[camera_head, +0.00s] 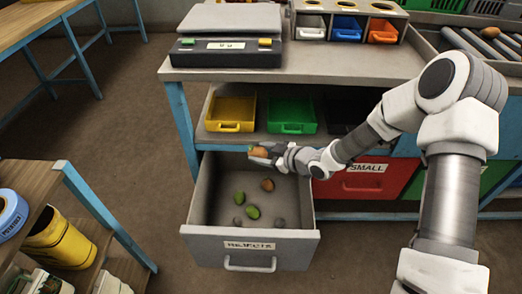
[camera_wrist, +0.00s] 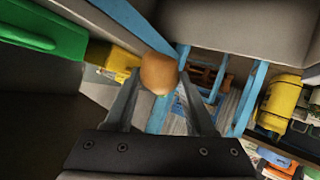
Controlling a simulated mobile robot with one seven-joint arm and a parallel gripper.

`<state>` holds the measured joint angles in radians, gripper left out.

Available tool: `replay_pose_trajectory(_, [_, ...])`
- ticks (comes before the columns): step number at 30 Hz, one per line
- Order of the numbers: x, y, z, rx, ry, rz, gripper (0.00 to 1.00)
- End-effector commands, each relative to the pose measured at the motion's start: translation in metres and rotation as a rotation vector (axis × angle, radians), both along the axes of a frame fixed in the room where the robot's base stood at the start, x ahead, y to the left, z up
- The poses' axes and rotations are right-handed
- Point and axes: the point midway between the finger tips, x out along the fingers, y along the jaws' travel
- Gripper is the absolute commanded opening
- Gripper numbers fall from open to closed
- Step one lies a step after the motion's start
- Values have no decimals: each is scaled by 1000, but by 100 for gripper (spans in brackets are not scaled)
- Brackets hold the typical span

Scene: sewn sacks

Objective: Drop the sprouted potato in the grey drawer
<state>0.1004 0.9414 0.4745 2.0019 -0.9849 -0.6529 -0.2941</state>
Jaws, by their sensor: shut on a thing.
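My gripper (camera_head: 272,151) is shut on a brownish-orange potato (camera_head: 259,152). In the wrist view the potato (camera_wrist: 159,73) sits between the two fingertips (camera_wrist: 160,85). No sprouts can be made out on the side that shows. In the head view the gripper and potato are over the back part of the open grey drawer (camera_head: 203,195), which carries a "REJECTS" label on its front. In the drawer lie a reddish-brown potato (camera_head: 267,185), two green ones (camera_head: 252,212) and several small grey lumps (camera_head: 279,223).
Yellow (camera_head: 231,112) and green (camera_head: 291,115) bins stand on the shelf above the drawer. A red drawer marked "SMALL" (camera_head: 365,180) is to the right. A scale (camera_head: 228,52) stands on the bench top. A shelf with a yellow container (camera_head: 60,243) is at the lower left.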

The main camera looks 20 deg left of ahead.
Motion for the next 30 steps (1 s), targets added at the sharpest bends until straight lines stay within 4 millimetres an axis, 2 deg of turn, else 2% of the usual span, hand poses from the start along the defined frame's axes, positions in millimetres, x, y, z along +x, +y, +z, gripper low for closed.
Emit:
replay_pose_trajectory(1, [0, 0, -10, 1, 0, 0, 0])
replay_pose_trajectory(3, [0, 0, -14, 1, 0, 0, 0])
replay_pose_trajectory(13, [0, 0, -16, 1, -1, -1, 0])
replay_pose_trajectory(14, [0, 0, -16, 1, -1, -1, 61])
replay_pose_trajectory(18, [0, 0, -16, 1, -1, -1, 86])
replay_pose_trajectory(19, [0, 0, -16, 1, -1, -1, 90])
replay_pose_trajectory(30, [-1, -4, -13, 1, 0, -2, 90])
